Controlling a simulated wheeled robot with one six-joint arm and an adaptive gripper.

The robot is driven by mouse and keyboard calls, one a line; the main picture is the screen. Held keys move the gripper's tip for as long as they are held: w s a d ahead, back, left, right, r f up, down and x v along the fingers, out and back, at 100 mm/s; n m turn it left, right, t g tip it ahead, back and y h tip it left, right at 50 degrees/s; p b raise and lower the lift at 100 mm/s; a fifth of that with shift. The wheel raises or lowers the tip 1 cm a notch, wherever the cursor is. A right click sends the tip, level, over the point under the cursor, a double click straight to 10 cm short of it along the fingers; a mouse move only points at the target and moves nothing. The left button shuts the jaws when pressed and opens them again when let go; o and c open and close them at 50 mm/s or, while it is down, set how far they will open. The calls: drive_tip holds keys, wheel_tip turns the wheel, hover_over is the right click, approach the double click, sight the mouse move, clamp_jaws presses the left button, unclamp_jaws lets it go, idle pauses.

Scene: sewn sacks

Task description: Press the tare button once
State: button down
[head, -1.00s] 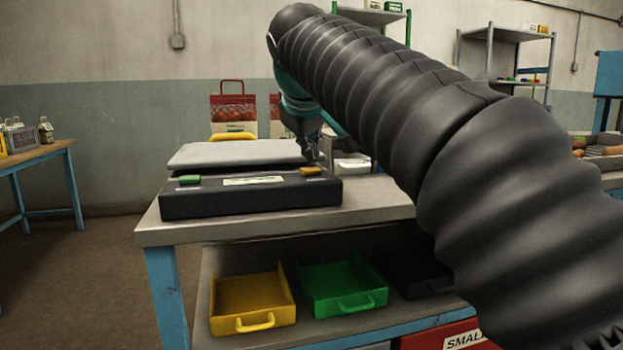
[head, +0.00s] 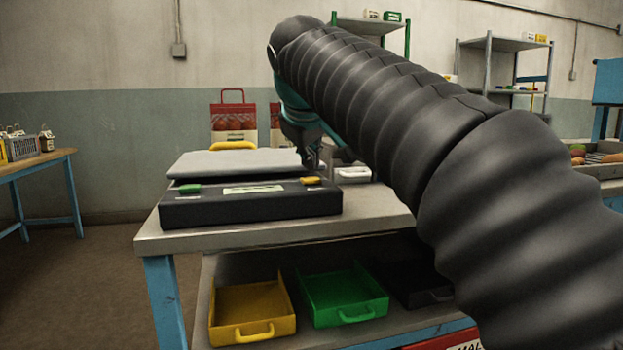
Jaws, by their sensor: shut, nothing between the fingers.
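The black scale (head: 250,207) with a pale grey weighing plate (head: 235,162) stands on the metal table. Its front panel has a green button (head: 190,189) at the left, a lit display (head: 253,189) in the middle and a yellow button (head: 310,181) at the right. The labels by the buttons are too small to read, so I cannot tell which is tare. My gripper (head: 313,166) is shut and empty, pointing down just above or behind the yellow button. I cannot tell whether it touches. My arm hides part of the table at the right.
A white object (head: 353,174) lies close to the right of my gripper. Red-and-white sacks (head: 233,120) stand behind the scale. Yellow (head: 222,300), green (head: 345,315) and black trays (head: 420,298) sit on the lower shelf. A side table (head: 62,153) holds bottles at the left.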

sight(310, 179)
drive_tip(key=shift+f, duration=0.1)
idle(0.4)
drive_tip(key=shift+f, duration=0.35)
drive_tip(key=shift+f+b, duration=0.45)
drive_tip(key=shift+b, duration=0.05)
idle(0.9)
drive_tip(key=shift+r, duration=0.1)
drive_tip(key=shift+r+p, duration=0.8)
drive_tip(key=shift+p, duration=0.15)
wheel_tip(310, 179, up, 5)
drive_tip(key=p, duration=0.5)
idle(0.4)
